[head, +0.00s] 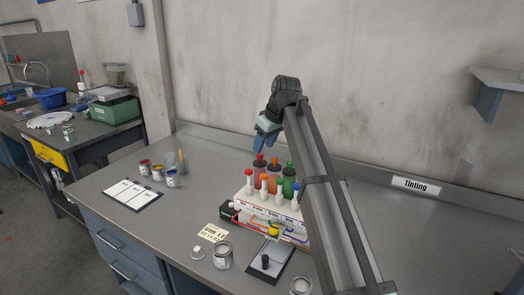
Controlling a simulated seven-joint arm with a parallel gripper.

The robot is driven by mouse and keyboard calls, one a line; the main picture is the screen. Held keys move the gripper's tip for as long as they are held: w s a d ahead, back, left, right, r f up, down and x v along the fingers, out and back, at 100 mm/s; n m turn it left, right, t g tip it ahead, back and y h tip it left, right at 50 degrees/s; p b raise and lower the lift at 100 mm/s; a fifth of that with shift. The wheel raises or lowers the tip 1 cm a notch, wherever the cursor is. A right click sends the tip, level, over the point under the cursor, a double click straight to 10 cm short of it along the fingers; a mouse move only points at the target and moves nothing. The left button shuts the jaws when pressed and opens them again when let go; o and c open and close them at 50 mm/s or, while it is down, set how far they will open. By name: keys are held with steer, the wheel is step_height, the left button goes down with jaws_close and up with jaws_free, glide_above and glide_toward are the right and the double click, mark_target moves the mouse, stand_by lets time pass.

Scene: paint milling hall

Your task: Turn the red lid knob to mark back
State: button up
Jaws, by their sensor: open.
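A tinting unit (271,211) with a white stepped body stands on the bench. Its back row holds a dark red, an orange and a green canister. A red lid knob (259,158) tops the dark red canister (258,173) at the left. The marks around the knob are too small to read.
White pump bottles with red, green and blue caps (249,172) stand in front of the canisters. My arm hides the unit's right side. Open tins (222,255), a clipboard (132,194) and paint pots (172,178) lie around. The bench's right side (440,240) is clear.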

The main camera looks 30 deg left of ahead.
steer(key=w+v, duration=0.1)
steer(key=v, duration=0.8)
steer(key=shift+s+r, duration=0.35)
steer(key=shift+s, duration=0.15)
steer(key=shift+f, duration=0.1)
